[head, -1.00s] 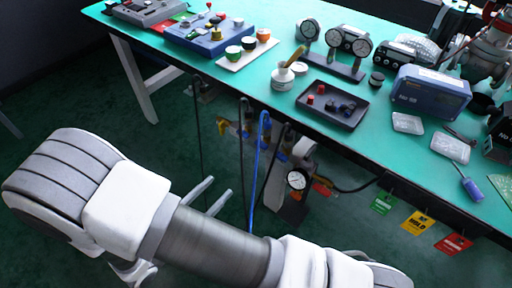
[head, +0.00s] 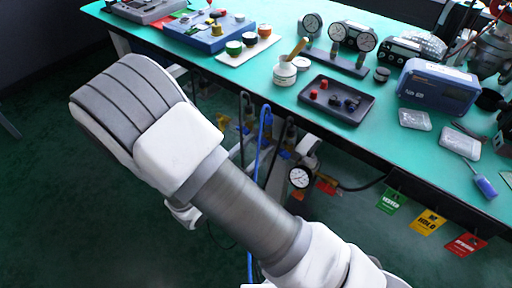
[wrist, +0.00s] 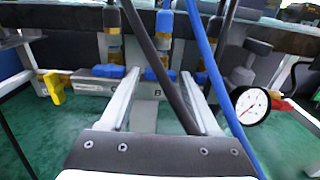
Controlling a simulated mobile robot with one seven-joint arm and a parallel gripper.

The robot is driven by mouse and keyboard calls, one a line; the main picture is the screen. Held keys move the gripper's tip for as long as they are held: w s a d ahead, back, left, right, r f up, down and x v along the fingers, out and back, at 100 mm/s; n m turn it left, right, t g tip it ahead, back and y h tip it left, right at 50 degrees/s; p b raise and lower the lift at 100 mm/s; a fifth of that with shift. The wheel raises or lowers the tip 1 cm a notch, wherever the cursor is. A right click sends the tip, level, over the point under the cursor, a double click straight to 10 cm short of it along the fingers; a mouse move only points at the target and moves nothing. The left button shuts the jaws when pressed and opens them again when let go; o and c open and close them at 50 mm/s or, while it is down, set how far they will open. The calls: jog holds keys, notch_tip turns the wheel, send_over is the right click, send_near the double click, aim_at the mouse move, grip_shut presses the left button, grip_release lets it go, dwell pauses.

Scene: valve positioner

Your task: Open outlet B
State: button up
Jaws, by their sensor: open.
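In the wrist view, my gripper (wrist: 160,76) is open, its two fingers pointing at the manifold under the bench. A block marked B (wrist: 157,92) shows between the fingers, with a blue handle (wrist: 158,75) just above it and a brass fitting above that. I cannot tell how far the fingertips are from the handle. Another blue handle (wrist: 108,71) lies left of the fingers, and a partly hidden one (wrist: 200,78) is on the right. A black hose crosses between the fingers and covers part of outlet B. In the head view my arm hides most of the gripper.
A blue hose (wrist: 222,95) runs down past the right finger. A white dial gauge (wrist: 252,106) is at the right and a yellow handle (wrist: 53,85) at the left. The bench top (head: 290,125) with trays and instruments lies above. Tags (head: 428,222) hang from its edge.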

grip_shut()
dwell(0.3)
jog(key=shift+m, duration=0.3)
jog(key=m+b, duration=0.2)
jog(key=m, duration=1)
jog(key=shift+m, duration=2.6)
